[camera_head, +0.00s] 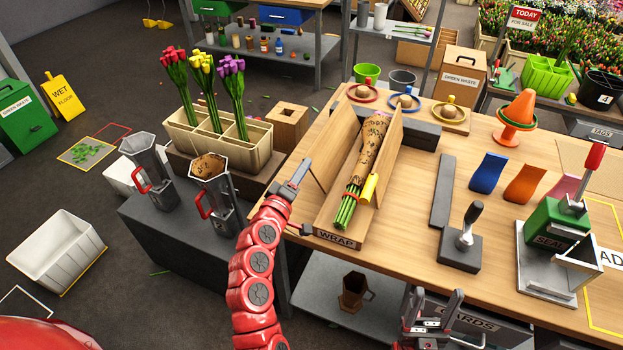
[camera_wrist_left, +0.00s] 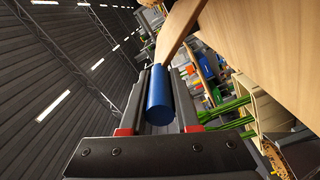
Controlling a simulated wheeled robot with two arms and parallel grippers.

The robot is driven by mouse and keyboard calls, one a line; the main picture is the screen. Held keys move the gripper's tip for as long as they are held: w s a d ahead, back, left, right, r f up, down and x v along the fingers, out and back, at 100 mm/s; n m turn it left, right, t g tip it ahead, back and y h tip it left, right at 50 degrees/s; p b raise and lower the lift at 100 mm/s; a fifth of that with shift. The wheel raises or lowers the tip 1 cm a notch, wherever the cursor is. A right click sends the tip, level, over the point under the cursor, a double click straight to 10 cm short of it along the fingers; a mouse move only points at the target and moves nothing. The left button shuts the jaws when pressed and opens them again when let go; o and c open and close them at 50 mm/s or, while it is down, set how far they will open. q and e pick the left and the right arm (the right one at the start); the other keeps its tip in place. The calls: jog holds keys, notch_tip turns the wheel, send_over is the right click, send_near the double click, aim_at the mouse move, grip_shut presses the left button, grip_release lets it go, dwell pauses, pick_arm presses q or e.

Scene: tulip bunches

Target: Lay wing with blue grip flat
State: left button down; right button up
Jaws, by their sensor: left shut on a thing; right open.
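The wooden wrap cradle has a left wing (camera_head: 328,155) standing raised beside the paper-wrapped tulip bunch (camera_head: 368,150). In the left wrist view, the blue grip (camera_wrist_left: 160,97) sits between the fingers of my left gripper (camera_wrist_left: 158,100), which is shut on it. The wing's wooden edge (camera_wrist_left: 183,28) rises beyond the grip. In the head view my left gripper (camera_head: 297,178) is at the wing's outer side and the blue grip is hidden. The other wing, with a yellow grip (camera_head: 369,188), also stands raised. My right gripper (camera_head: 440,308) is open and empty at the table's front edge.
Left of the cradle stand a cream tulip box (camera_head: 222,150) and metal pitchers (camera_head: 212,190). Right of it are a dark bar (camera_head: 442,190), a stamp (camera_head: 462,245) and a green sealing press (camera_head: 553,230).

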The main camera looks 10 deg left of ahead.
pick_arm(q)
jog(key=a+f+n+b, duration=0.1)
jog(key=f+n, duration=0.1)
jog(key=w+a+f+n+b, duration=0.1)
jog(key=a+f+n+b, duration=0.1)
jog(key=n, duration=0.1)
jog(key=shift+a+f+n, duration=0.15)
jog(key=shift+a+n, duration=0.15)
jog(key=shift+a+f+n+b, duration=0.3)
jog(key=shift+f+n+b, duration=0.4)
jog(key=shift+n, duration=0.1)
jog(key=shift+w+a+f+b, duration=0.1)
jog(key=shift+f+b, duration=0.55)
jog(key=shift+w+a+f+b, duration=0.1)
jog(key=shift+f+b, duration=0.55)
jog(key=c, duration=0.7)
grip_release()
jog(key=shift+o, duration=0.2)
jog(key=shift+s, duration=0.15)
